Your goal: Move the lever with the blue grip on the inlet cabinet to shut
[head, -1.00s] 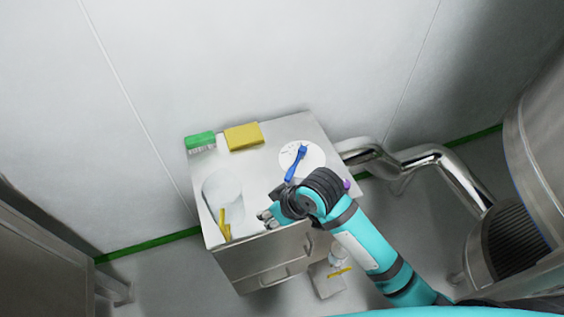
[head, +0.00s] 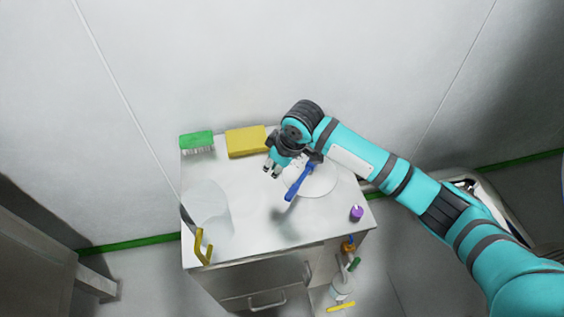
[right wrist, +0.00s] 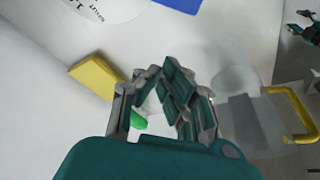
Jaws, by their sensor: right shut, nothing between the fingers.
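The lever with the blue grip (head: 299,184) lies over a round white dial plate (head: 321,182) on the cabinet top (head: 255,185). Its grip end points to the lower left in the head view. My right gripper (head: 272,171) is shut and empty, just left of the lever and apart from it, above the top. In the right wrist view the blue lever (right wrist: 182,4) and the dial plate with small lettering (right wrist: 108,6) show at the top edge, beyond my right fingers (right wrist: 162,85). My arm hides the lever's pivot end in part. My left gripper is not in view.
A yellow box (head: 246,141) and a green brush (head: 197,141) stand along the back edge. A clear container (head: 207,207) with a yellow handle (head: 203,247) is at the left. A purple-topped item (head: 357,213) is at the right front. The front middle is clear.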

